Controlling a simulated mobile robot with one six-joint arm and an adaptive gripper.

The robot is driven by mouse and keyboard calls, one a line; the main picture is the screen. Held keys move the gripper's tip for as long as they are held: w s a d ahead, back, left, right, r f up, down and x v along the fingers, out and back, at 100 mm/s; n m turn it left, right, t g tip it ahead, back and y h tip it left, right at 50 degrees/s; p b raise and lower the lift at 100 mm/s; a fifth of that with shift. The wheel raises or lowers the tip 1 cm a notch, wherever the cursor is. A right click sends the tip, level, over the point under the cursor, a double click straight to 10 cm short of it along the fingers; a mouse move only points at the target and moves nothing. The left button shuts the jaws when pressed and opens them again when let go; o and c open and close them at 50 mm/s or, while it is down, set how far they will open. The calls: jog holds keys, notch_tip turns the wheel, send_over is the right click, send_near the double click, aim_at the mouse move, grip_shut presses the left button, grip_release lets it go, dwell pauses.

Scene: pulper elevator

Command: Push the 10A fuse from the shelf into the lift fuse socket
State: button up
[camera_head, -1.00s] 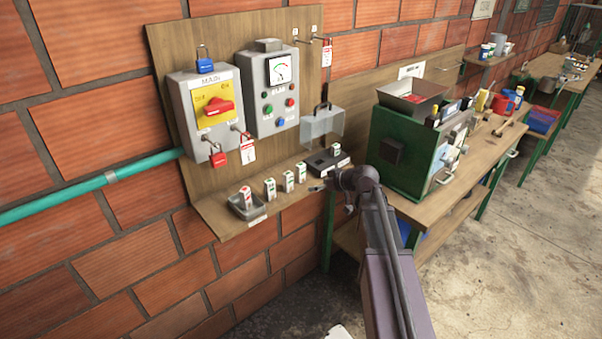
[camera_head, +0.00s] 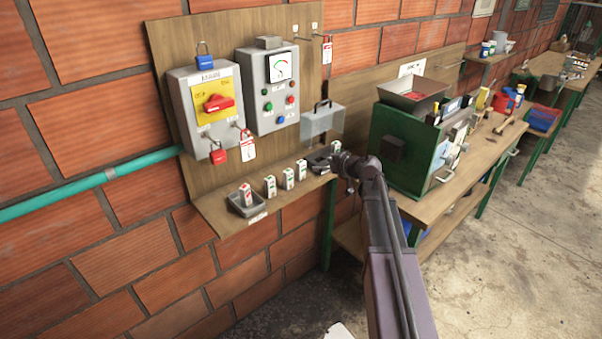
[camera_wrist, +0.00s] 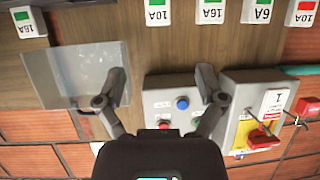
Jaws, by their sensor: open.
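A white fuse with a green band marked 10A (camera_wrist: 157,12) stands on the wooden shelf; it is the fuse nearest the dark socket block (camera_head: 316,158) in the head view (camera_head: 301,172). A red-banded 10A fuse (camera_wrist: 303,12) stands in a grey tray at the shelf's left end, also in the head view (camera_head: 246,194). The socket block is partly hidden by my gripper (camera_head: 328,166). In the wrist view my gripper (camera_wrist: 162,82) is open and empty, its fingers spread, with the fuses beyond it at the top edge.
Green-banded 16A (camera_wrist: 210,12) and 6A (camera_wrist: 262,11) fuses stand beside the 10A. Another green-banded fuse (camera_wrist: 27,22) is at the wrist view's left. A clear cover (camera_head: 322,122) hangs above the socket. The switch box (camera_head: 205,115) and relay box (camera_head: 268,92) are on the backboard.

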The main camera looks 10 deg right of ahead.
aim_at(302, 162)
jog(key=b+x, duration=0.2)
jog(key=x, duration=0.4)
jog(key=shift+w+a+f, duration=0.1)
jog(key=shift+w+a, duration=0.1)
jog(key=shift+w, duration=0.05)
jog(key=b+x, duration=0.1)
jog(key=x, duration=0.3)
jog(key=shift+w+d+b, duration=0.15)
jog(key=shift+b, duration=0.25)
jog(key=shift+w+a+f, duration=0.2)
jog(key=shift+w+a, duration=0.2)
grip_shut()
